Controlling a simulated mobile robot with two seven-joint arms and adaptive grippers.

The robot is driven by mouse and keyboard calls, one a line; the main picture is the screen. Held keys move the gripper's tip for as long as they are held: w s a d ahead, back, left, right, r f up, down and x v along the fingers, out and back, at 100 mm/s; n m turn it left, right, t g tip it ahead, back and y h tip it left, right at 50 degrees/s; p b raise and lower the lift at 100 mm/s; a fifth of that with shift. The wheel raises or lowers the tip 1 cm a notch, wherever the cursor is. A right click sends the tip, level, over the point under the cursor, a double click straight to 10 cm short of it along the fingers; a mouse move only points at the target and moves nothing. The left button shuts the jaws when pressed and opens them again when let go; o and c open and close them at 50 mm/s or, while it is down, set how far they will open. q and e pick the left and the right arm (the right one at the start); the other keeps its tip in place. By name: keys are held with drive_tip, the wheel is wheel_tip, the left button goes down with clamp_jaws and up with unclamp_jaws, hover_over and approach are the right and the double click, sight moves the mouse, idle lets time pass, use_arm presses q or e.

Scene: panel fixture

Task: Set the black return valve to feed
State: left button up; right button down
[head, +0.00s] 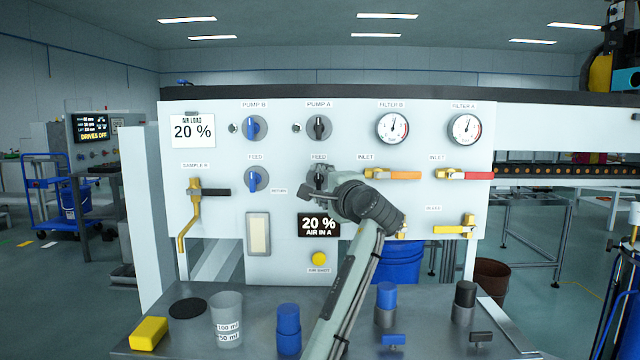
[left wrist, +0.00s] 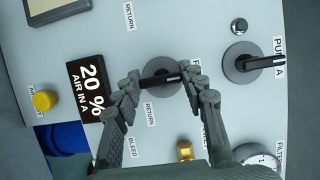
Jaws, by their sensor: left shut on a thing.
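The black return valve (head: 319,174) is a dark handle on a round grey plate, under the FEED label (head: 319,157) on the white panel. My left gripper (head: 321,185) covers its lower part in the head view. In the left wrist view the black handle (left wrist: 160,80) lies between the fingertips of my left gripper (left wrist: 162,82), which are shut on it near its two ends. The handle lies roughly upright on the panel, along the line to the FEED label. A RETURN label (left wrist: 150,113) sits beside the plate. My right gripper is not in view.
The blue feed valve (head: 256,179) is to the left and the Pump A knob (head: 319,128) is above. The inlet lever (head: 393,175) is to the right, the display (head: 319,225) below. Bottles and a beaker (head: 227,318) stand on the bench.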

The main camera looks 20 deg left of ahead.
use_arm(q)
drive_tip(key=o, duration=1.2)
drive_tip(key=shift+c, duration=0.2)
drive_tip(key=v, duration=1.2)
drive_tip(key=shift+a, duration=0.1)
